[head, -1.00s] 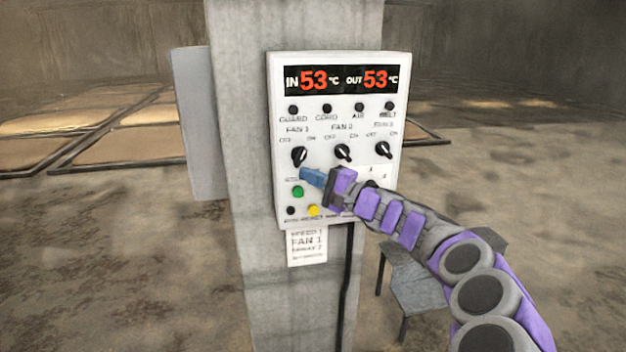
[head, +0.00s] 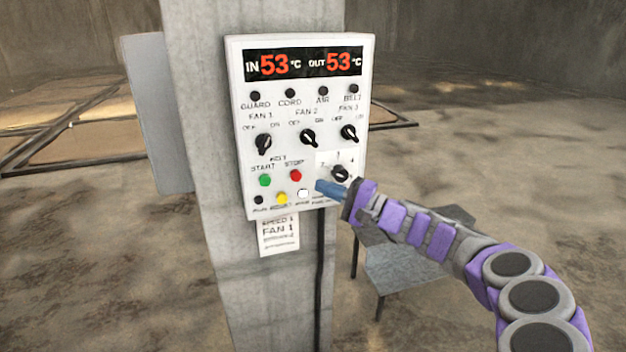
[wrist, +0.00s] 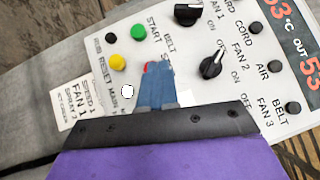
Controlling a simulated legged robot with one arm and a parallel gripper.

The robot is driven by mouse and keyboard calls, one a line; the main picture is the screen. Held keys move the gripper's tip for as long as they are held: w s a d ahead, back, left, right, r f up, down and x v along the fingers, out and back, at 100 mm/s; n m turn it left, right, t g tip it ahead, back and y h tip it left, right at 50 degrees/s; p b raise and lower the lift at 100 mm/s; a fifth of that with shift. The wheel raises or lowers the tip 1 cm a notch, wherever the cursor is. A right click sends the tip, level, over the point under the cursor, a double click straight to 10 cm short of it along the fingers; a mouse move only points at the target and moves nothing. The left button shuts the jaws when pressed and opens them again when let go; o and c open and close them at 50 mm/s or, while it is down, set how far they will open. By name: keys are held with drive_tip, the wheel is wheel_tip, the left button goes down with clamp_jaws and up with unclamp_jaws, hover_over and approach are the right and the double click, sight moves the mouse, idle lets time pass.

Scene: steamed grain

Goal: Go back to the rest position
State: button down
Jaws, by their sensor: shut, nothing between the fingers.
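My gripper (head: 327,190) is shut and empty, its blue fingers in front of the lower right part of the white control panel (head: 300,85). In the wrist view the blue fingers (wrist: 156,85) lie together and hide part of the red stop button (wrist: 146,67). In the head view the stop button (head: 296,175), the green start button (head: 265,180) and a yellow button (head: 281,198) are all uncovered. A small numbered knob (head: 340,173) shows just above the fingers. I cannot tell whether the fingertips touch the panel.
The panel hangs on a concrete pillar (head: 200,90) with a paper label (head: 278,235) below it. A dark cable (head: 319,280) runs down the pillar. A grey low table (head: 400,265) stands behind my arm.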

drive_tip(key=shift+s+a, duration=0.1)
drive_tip(key=shift+s, duration=0.1)
idle(0.3)
